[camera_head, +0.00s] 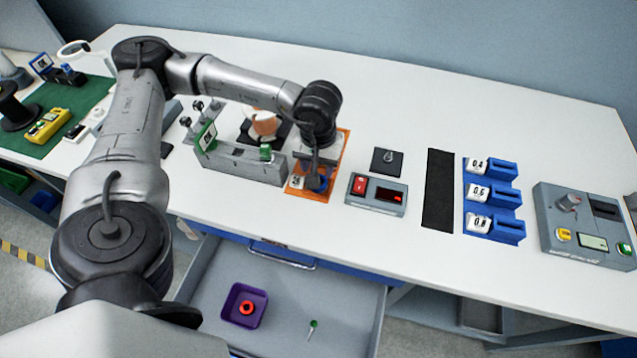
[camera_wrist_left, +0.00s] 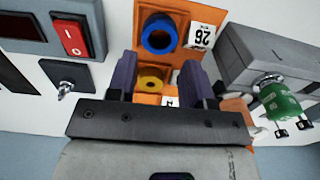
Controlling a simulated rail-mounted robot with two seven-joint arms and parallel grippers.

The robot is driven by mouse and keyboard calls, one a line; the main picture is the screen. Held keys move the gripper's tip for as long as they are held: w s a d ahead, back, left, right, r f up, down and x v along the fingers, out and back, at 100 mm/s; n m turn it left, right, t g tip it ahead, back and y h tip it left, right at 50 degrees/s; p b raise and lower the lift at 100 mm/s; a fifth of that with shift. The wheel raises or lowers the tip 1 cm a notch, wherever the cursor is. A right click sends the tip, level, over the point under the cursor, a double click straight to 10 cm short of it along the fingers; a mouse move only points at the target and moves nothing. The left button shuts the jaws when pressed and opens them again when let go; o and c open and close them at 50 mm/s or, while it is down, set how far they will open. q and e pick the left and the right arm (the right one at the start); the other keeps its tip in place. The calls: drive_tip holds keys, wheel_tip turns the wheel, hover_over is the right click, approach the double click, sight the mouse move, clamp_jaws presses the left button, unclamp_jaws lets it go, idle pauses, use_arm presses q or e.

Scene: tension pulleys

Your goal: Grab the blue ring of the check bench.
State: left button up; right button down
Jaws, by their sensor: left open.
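The blue ring (camera_wrist_left: 159,20) stands on an orange plate (camera_wrist_left: 203,9) beside a white tag reading 26, upside down in the left wrist view. In the head view the blue ring (camera_head: 319,185) shows at the front of the orange plate (camera_head: 313,195), just below my left gripper (camera_head: 319,168). My left gripper (camera_wrist_left: 157,62) is open, with its two purple fingers apart and nothing held. In the left wrist view the blue ring lies just beyond the fingertips. A yellow ring (camera_wrist_left: 151,84) on the plate shows between the fingers. My right gripper is not in view.
A grey fixture (camera_head: 243,163) stands close left of the plate. A red-switch box (camera_head: 377,194) stands close right, with a small dark pad (camera_head: 387,161) behind it. An open drawer (camera_head: 342,290) below holds a purple tray (camera_head: 235,314) with a red ring. Blue holders (camera_head: 507,198) stand farther right.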

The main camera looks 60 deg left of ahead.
use_arm(q)
drive_tip(key=shift+f+b, duration=0.65)
drive_tip(key=shift+f, duration=2.05)
drive_tip(key=c, duration=0.6)
drive_tip(key=shift+r, duration=0.1)
